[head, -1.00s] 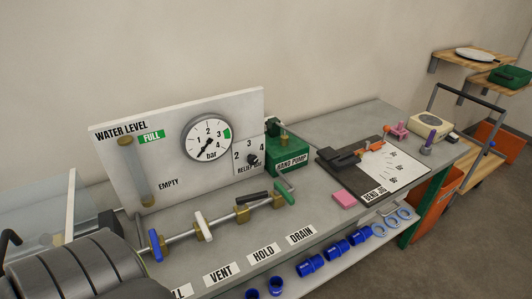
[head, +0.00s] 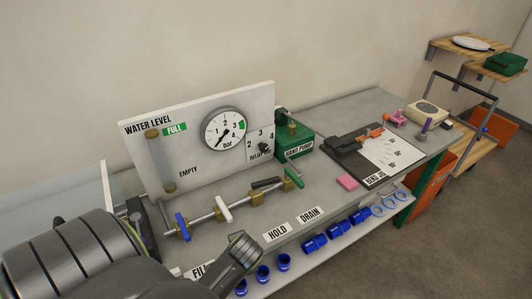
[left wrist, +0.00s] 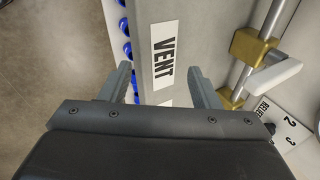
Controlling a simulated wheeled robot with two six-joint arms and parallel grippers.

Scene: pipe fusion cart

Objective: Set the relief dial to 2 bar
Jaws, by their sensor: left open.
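The relief dial (head: 263,148) is a small black knob on the lower right of the white panel (head: 187,153), with the numbers 2, 3 and 4 around it. Which number it points at is too small to tell. In the left wrist view, part of the relief label with 2 and 3 (left wrist: 286,130) shows at the right edge, and the dark knob (left wrist: 269,128) is partly hidden behind my gripper body. My left gripper (left wrist: 160,84) is open and empty over the bench's front edge by the VENT label, apart from the dial. My right gripper is not in view.
A pressure gauge (head: 224,128) sits left of the dial. Valves with blue (head: 183,226), white (head: 223,208), black and green handles (head: 294,178) stand on a pipe before the panel. The green hand pump (head: 293,140) is right of the dial.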

